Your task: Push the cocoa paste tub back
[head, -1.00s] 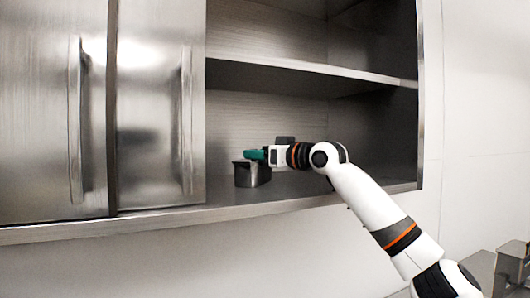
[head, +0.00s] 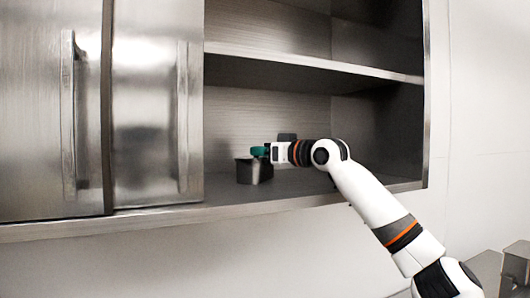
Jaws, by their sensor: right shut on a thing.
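The dark grey metal tub (head: 247,172) stands upright on the bottom shelf of the open cabinet, near the left end of the opening. I take it to be the cocoa paste tub; no label shows. My right gripper (head: 262,152) reaches in from the right at the height of the tub's rim. Its green fingertips are at the tub's upper right edge and look shut on it. The exact contact is too small to make out. My left gripper is not in view.
Sliding steel doors (head: 150,120) cover the cabinet's left side, close to the tub. An upper shelf (head: 300,60) runs above my right arm. The bottom shelf (head: 300,192) is bare to the right of the tub, and its front edge lies below my forearm.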

